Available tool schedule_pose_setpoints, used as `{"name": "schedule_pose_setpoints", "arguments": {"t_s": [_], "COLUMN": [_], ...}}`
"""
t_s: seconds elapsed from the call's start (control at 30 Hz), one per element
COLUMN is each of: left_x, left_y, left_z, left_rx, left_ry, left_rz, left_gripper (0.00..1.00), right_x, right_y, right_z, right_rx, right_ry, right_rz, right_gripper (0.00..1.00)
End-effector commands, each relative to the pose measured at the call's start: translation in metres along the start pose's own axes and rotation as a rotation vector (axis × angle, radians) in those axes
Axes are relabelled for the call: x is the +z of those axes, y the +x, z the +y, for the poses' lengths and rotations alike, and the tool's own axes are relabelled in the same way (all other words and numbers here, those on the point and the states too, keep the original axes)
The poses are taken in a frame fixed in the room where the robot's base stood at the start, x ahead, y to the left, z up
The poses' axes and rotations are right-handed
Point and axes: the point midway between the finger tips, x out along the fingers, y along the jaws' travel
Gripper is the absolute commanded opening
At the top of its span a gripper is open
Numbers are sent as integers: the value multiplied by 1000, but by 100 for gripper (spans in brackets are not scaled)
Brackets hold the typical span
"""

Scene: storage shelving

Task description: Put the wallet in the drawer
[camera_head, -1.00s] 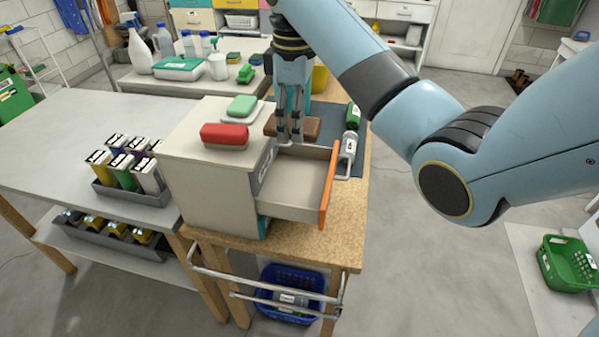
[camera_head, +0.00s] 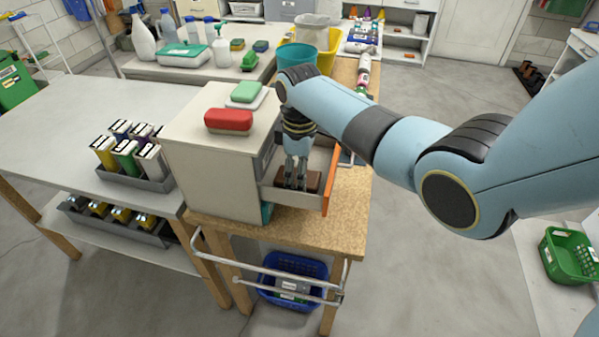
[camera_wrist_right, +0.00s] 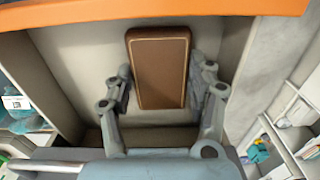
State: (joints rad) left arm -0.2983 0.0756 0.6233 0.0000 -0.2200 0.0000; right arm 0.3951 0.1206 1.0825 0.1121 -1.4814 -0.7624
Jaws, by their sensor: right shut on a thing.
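The brown wallet (camera_head: 312,181) is between the fingers of my right gripper (camera_head: 293,186), inside the outline of the open drawer (camera_head: 329,182) with an orange front. In the right wrist view the wallet (camera_wrist_right: 160,75) lies between the two fingers of the gripper (camera_wrist_right: 163,67), over the pale drawer floor, with the drawer's orange front (camera_wrist_right: 150,14) at the top. The gripper is shut on the wallet. I cannot tell whether the wallet touches the drawer floor. My left gripper is not in view.
The drawer's white cabinet (camera_head: 205,165) carries a red case (camera_head: 228,121) and a green item (camera_head: 246,91) on top. A teal bucket (camera_head: 297,67) stands behind my right arm. The wooden tabletop (camera_head: 300,234) before the drawer is clear.

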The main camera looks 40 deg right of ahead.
Motion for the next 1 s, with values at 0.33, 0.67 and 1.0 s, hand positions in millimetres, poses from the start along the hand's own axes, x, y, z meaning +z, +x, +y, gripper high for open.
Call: {"name": "schedule_pose_setpoints", "arguments": {"t_s": [0.33, 0.67, 1.0], "left_x": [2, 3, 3], "left_y": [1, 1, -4], "left_z": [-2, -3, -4], "left_rx": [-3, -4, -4], "left_ry": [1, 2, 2], "left_rz": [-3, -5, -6], "left_gripper": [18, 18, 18], "right_x": [0, 0, -1], "right_y": [1, 1, -37], "right_z": [0, 0, 1], "right_rx": [1, 1, 5], "right_ry": [0, 0, 1], "right_rz": [1, 1, 4], "right_gripper": [62, 79, 79]}}
